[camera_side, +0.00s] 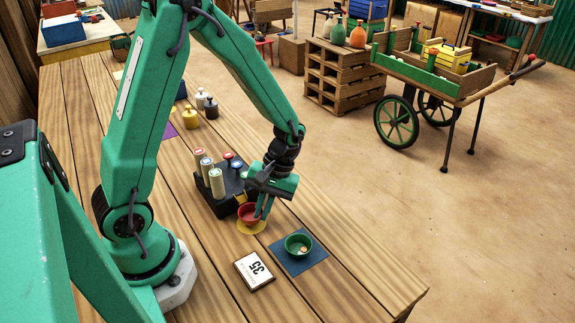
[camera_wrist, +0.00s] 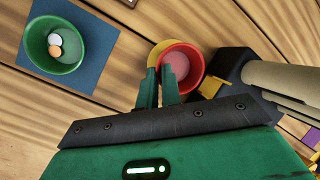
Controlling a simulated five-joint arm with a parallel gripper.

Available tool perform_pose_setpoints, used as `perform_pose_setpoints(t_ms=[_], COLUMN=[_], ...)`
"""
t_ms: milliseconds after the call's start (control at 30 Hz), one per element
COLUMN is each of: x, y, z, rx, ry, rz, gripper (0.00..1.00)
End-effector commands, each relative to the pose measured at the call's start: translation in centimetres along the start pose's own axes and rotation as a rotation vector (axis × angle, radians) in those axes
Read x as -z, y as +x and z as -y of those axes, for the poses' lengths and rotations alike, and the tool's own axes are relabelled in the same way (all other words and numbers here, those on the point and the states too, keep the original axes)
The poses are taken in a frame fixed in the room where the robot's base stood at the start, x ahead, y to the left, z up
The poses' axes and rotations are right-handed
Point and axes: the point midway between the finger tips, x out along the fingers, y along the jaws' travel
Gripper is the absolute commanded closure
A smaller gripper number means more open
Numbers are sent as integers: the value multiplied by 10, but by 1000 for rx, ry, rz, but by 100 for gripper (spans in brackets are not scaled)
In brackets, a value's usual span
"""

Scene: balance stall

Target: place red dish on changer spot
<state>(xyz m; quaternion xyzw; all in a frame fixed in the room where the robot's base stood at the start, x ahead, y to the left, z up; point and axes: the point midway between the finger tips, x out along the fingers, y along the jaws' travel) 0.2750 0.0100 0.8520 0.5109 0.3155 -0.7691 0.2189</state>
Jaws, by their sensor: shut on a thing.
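The red dish (camera_side: 248,211) is at the front of the dark coin changer (camera_side: 222,203), over a round yellow spot (camera_side: 250,229). In the wrist view the red dish (camera_wrist: 184,62) looks upright, and part of the yellow spot (camera_wrist: 157,48) shows beside it. I cannot tell whether the dish touches the spot or is just above it. My gripper (camera_side: 262,209) is shut on the near wall of the red dish. Its two green fingers (camera_wrist: 158,86) show close together at the dish's edge in the wrist view.
A green dish (camera_side: 298,245) with coins stands on a blue mat (camera_side: 317,257) to the right. A card marked 35 (camera_side: 255,270) lies in front. Pale coin tubes (camera_side: 216,183) rise from the changer close to my gripper. Bare planks lie right of the mat.

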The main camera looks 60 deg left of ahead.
Motion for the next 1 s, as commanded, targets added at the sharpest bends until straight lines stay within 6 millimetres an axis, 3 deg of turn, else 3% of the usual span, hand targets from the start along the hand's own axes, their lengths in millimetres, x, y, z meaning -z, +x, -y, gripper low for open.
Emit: perform_pose_setpoints(t_ms=[133, 567, 700, 1000], x=[2, 4, 4, 4], y=[10, 13, 13, 13], z=[-2, -3, -3, -3], rx=[1, 1, 0, 0], ry=[0, 0, 0, 0], rz=[1, 1, 0, 0], gripper=[100, 100, 72, 72])
